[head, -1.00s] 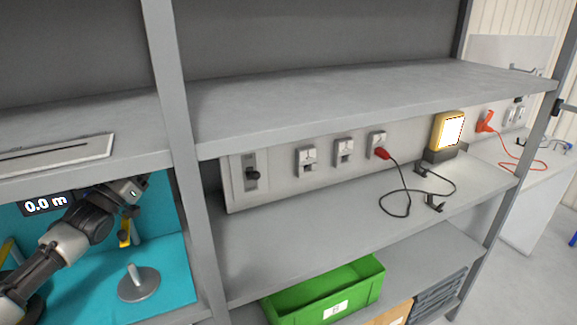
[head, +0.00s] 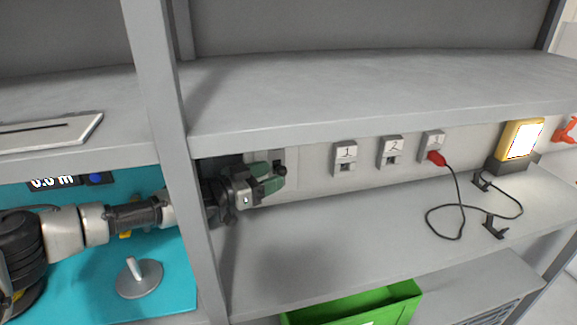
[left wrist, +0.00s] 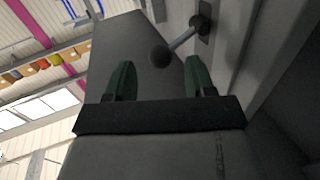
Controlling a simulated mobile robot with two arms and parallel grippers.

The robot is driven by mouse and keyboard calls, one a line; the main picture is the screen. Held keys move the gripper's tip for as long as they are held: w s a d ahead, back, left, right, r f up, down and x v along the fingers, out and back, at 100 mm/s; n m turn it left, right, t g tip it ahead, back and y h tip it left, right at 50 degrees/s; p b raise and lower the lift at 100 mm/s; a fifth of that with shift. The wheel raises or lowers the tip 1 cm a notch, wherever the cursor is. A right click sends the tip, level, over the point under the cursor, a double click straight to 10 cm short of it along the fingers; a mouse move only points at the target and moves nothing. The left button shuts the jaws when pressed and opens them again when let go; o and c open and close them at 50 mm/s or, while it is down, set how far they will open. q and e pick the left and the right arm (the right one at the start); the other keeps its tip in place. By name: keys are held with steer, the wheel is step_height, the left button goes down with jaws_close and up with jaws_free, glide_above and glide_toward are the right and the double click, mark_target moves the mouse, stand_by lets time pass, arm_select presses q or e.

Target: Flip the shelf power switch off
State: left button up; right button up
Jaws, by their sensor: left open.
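The shelf power switch (head: 281,169) is a dark lever with a round knob on a grey plate, at the left end of the panel at the back of the shelf. In the left wrist view its knob (left wrist: 162,57) shows at the top, just ahead of the fingertips and roughly between them. The lever runs from the knob up and right to its plate. My left gripper (head: 279,178) is open, with its green fingers close to the knob and partly over the switch. In the left wrist view both fingers (left wrist: 160,75) are apart with nothing between them. My right gripper is out of view.
Numbered sockets (head: 391,153) line the panel to the right. A red plug (head: 437,158) sits in socket 3, its black cable (head: 461,207) on the shelf. The yellow lamp (head: 519,140) is lit. A grey upright post (head: 168,150) stands in front of my left arm.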

mark_target(285, 170)
arm_select(q)
steer(key=x, duration=0.4)
steer(key=shift+w+d+p, duration=0.25)
steer(key=shift+d+p, duration=0.05)
steer(key=shift+p, duration=0.05)
steer(key=shift+w+d, duration=0.3)
steer(key=shift+d, duration=0.1)
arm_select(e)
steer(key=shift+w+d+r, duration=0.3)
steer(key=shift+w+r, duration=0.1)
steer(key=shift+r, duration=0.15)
